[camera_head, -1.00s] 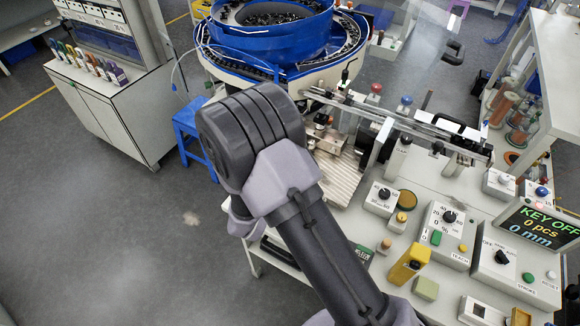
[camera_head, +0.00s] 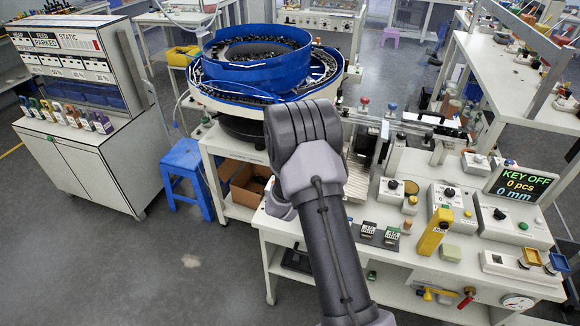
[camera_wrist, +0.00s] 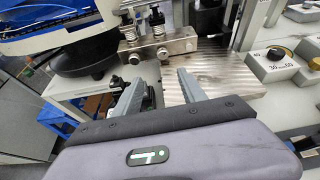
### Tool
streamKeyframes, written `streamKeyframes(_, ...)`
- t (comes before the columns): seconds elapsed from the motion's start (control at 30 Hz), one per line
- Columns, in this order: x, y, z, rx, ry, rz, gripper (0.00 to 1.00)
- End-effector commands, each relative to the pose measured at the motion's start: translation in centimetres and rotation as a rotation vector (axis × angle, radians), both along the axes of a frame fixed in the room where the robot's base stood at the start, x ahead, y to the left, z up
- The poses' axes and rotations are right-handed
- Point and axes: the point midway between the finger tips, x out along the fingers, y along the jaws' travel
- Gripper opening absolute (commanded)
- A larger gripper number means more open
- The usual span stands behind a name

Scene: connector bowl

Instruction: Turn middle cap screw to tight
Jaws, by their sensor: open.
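In the wrist view a metal block (camera_wrist: 160,46) carries two upright posts with dark tops, the left one (camera_wrist: 128,30) and the right one (camera_wrist: 157,20). Two round screw heads, a left one (camera_wrist: 134,58) and a right one (camera_wrist: 163,53), show on its near face. I cannot tell which part is the middle cap screw. My gripper (camera_wrist: 160,82) is open and empty, its two grey fingers spread apart just in front of the block and not touching it. In the head view my arm hides the gripper and the block.
Control boxes and a "KEY OFF" display (camera_head: 520,185) stand at the right. Open floor lies at the left front.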

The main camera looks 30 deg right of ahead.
Motion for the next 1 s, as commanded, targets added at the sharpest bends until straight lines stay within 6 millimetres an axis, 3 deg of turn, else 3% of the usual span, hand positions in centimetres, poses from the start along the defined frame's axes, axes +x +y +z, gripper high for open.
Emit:
streamKeyframes(0.3, 5.5, -6.8, -4.0, 0.001, -0.003, -0.003, 0.49)
streamKeyframes(0.5, 8.1, -9.8, -5.5, 0.001, -0.004, -0.002, 0.49)
streamKeyframes(0.93, 9.1, -10.9, -5.9, 0.002, -0.002, 0.0, 0.49)
streamKeyframes(1.0, 9.1, -10.9, -5.9, 0.002, -0.002, 0.0, 0.35)
